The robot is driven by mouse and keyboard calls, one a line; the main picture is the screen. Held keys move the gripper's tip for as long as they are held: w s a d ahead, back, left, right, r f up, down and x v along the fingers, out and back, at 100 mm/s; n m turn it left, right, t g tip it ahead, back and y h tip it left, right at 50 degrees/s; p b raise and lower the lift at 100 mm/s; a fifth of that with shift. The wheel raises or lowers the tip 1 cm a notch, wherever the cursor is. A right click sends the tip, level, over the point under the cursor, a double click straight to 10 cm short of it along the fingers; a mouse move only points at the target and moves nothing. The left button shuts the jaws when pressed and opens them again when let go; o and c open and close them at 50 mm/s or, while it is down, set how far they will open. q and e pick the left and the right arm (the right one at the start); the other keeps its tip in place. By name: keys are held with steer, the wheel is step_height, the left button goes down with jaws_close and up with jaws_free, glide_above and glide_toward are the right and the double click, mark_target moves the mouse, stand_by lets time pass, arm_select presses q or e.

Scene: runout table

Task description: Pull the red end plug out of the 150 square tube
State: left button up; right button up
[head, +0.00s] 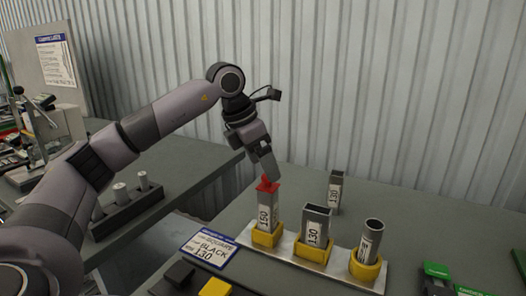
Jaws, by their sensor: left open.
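The square tube labelled 150 (264,217) stands upright in a yellow holder (266,238) at the left end of a metal strip. The red end plug (267,185) sits at its top end. My left gripper (266,177) comes down from above, with its fingertips right at the plug. It is open. Whether the fingers touch the plug or straddle it, I cannot tell. My right gripper is not in view.
A wider tube (316,228) and a round tube (371,238), both marked 130, stand in yellow holders to the right. Another 130 tube (335,190) stands behind. A sign (209,248) reading BLACK 130 lies left. Green boxes (437,270) are at lower right.

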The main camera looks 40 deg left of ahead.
mark_target(268, 185)
arm_select(q)
steer(key=shift+x, duration=2.4)
steer(key=c, duration=1.1)
steer(key=o, duration=0.3)
steer(key=c, duration=0.5)
steer(key=shift+f, duration=0.1)
steer(key=shift+c, duration=0.3)
steer(key=shift+r+p, duration=0.2)
steer(key=shift+p, duration=0.15)
